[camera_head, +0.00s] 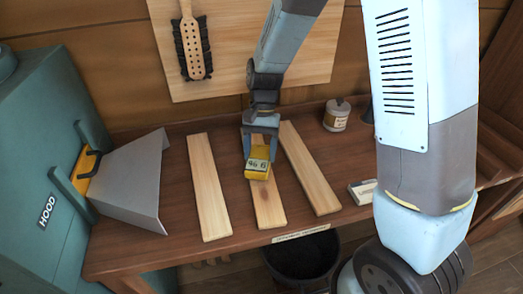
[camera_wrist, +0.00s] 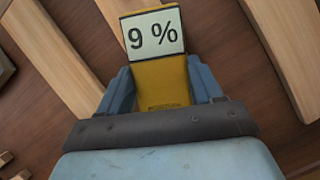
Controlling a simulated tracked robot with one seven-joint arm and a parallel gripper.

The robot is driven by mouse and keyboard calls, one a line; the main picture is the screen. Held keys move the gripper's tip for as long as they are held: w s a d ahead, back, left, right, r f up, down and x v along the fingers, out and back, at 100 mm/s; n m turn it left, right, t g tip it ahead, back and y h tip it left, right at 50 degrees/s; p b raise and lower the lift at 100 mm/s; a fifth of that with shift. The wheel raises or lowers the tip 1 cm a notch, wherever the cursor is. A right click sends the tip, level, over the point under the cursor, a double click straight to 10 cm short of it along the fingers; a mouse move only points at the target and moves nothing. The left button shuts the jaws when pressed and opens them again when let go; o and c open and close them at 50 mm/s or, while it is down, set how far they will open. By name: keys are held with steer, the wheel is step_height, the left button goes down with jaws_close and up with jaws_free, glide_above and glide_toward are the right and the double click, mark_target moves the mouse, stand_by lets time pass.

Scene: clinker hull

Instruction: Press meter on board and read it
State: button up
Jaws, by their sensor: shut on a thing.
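The yellow meter (camera_head: 258,170) is held between the fingers of my gripper (camera_head: 259,142), over the middle wooden board (camera_head: 268,206) on the bench. In the wrist view the meter (camera_wrist: 164,82) sits between the two blue fingers of my gripper (camera_wrist: 164,88), and its display reads "9 %". In the head view the meter's lower end is at or just above the middle board; I cannot tell whether it touches. A left board (camera_head: 208,187) and a right board (camera_head: 311,170) lie on either side.
A teal machine with a "HOOD" label (camera_head: 47,209) and a grey hood (camera_head: 133,180) stand at the left. A small labelled jar (camera_head: 337,115) is at the bench's back right. A small pale block (camera_head: 362,191) lies at the right. A dark bucket (camera_head: 300,262) is below the front edge.

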steer(key=shift+r, duration=4)
